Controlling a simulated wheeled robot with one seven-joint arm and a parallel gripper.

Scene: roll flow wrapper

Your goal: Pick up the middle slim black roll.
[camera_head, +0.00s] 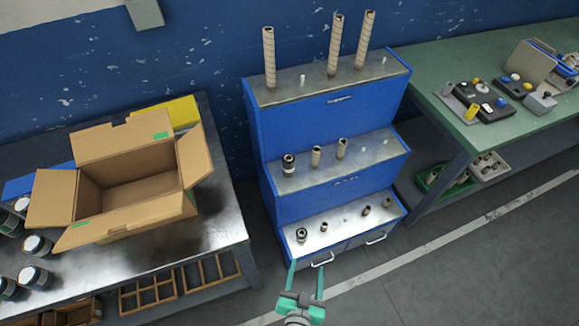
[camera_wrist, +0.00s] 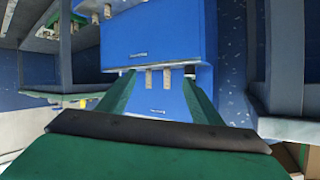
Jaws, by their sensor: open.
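A black roll (camera_head: 288,163) stands upright at the left end of the blue cabinet's middle step. Two plain brown rolls (camera_head: 316,156) (camera_head: 341,148) stand to its right on that step. A shorter dark roll (camera_head: 301,234) stands at the left of the bottom step. I cannot tell surely which one is the slim black roll. My gripper (camera_head: 306,268) is open and empty, low in front of the cabinet's bottom step and apart from all rolls. The wrist view appears upside down; a dark roll (camera_wrist: 190,70) hangs there beside two brown ones.
Tall brown tubes (camera_head: 269,56) stand on the cabinet's top step. A left table (camera_head: 215,228) holds an open cardboard box (camera_head: 80,236). A green bench (camera_head: 440,62) stands right. Floor at the lower right is clear.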

